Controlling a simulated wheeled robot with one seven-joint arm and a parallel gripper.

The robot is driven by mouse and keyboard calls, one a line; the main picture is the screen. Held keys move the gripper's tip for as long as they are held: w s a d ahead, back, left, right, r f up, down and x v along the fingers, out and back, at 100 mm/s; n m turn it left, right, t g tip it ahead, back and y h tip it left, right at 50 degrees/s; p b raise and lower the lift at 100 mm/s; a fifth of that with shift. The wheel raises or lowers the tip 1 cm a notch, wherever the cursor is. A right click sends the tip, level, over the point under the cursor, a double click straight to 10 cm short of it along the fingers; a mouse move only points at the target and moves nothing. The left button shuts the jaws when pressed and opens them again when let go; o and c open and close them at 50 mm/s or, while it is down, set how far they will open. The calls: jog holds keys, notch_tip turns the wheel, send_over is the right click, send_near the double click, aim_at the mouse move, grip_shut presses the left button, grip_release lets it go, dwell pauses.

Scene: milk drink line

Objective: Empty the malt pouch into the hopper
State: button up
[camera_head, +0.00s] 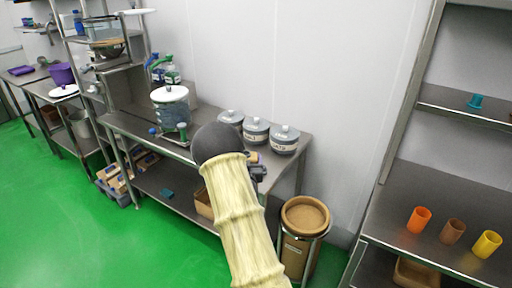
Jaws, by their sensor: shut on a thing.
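My gripper (259,171) shows only in part as a dark shape behind my cream-sleeved arm and its dark round wrist. It is shut on a small tan and purple thing, seemingly the malt pouch (254,157), most of which my wrist hides. The gripper is over the front right part of the steel bench, in front of the lidded grey pots. I cannot tell for sure which vessel is the hopper. Three grey pots (285,140) with lids and labels stand at the back of the bench. A bluish clear tank (172,112) with a white lid stands to their left.
A brown round bin (304,216) in a metal stand is right of the bench (133,126). Orange (419,219), brown (452,231) and yellow (487,244) cups stand on the right shelf unit. Blue-grey crates (122,197) sit low at left. The green floor (60,235) is clear at front left.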

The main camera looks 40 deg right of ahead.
jog(key=shift+s+a+f+n+t+y, duration=0.55)
jog(key=shift+s+a+f+n+y, duration=0.85)
jog(key=shift+a+f, duration=3.15)
jog(key=shift+s+a+f+n+t+y, duration=0.75)
jog(key=shift+a+f+y, duration=1.3)
jog(key=shift+a+f, duration=2.4)
jog(key=shift+s+a+f+n+t+y, duration=0.45)
jog(key=shift+a+f+n+y, duration=1.1)
jog(key=shift+a+f, duration=3)
jog(key=a+r+p, duration=0.3)
jog(key=r, duration=0.5)
jog(key=shift+w+r, duration=0.35)
jog(key=shift+w, duration=0.05)
